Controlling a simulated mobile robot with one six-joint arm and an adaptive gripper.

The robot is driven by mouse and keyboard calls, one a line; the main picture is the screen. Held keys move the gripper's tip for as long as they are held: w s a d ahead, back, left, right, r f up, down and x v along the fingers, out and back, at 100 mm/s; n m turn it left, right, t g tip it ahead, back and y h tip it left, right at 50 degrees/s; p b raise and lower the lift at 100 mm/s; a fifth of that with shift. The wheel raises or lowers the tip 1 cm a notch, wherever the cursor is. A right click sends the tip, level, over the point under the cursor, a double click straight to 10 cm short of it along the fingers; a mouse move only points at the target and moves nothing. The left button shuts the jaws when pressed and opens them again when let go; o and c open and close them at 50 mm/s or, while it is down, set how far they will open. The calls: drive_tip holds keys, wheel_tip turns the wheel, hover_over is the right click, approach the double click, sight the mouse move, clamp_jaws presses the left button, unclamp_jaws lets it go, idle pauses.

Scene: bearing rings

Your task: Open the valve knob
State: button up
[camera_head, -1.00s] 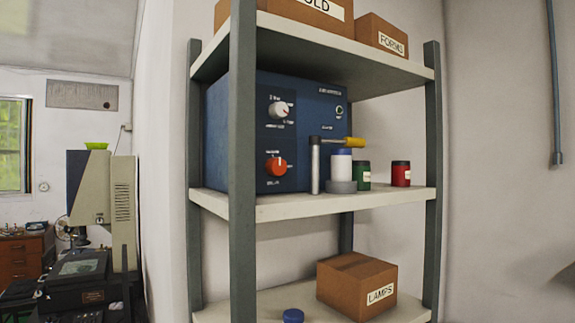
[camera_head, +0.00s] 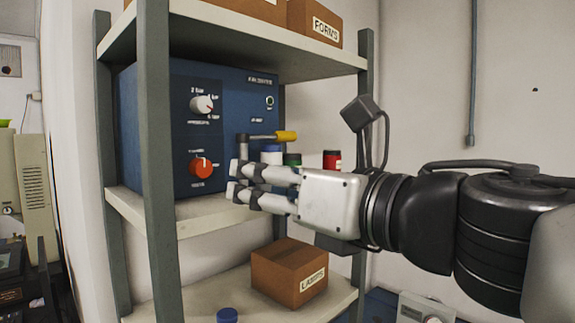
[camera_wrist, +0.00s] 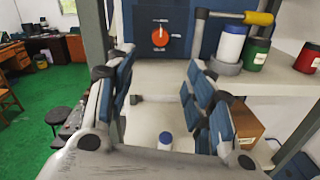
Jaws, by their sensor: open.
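A blue box (camera_head: 155,130) on the middle shelf carries two round knobs on its front. The upper knob (camera_head: 203,105) is white. The lower knob (camera_head: 201,165) is red-orange with a light pointer line, and it shows upright in the wrist view (camera_wrist: 160,36). The labels are too small to read, so I cannot tell which is the valve knob. My gripper (camera_head: 236,179) reaches in from the right, open and empty, with its fingertips just right of and a little below the red-orange knob. In the wrist view my gripper (camera_wrist: 160,75) has this knob beyond its fingertips, apart from them.
A grey post with a yellow-handled arm (camera_head: 286,136) stands close above my fingers. A white jar with a blue cap (camera_wrist: 231,42), a green jar (camera_wrist: 256,54) and a red jar (camera_head: 332,160) stand beside it. The shelf upright (camera_head: 158,170) is left of my fingertips. A carton (camera_head: 288,272) sits below.

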sight(204, 169)
drive_tip(key=x, duration=1.6)
drive_tip(key=shift+w+a, duration=0.1)
drive_tip(key=shift+a, duration=0.05)
drive_tip(key=shift+c, duration=0.3)
drive_tip(key=c, duration=1)
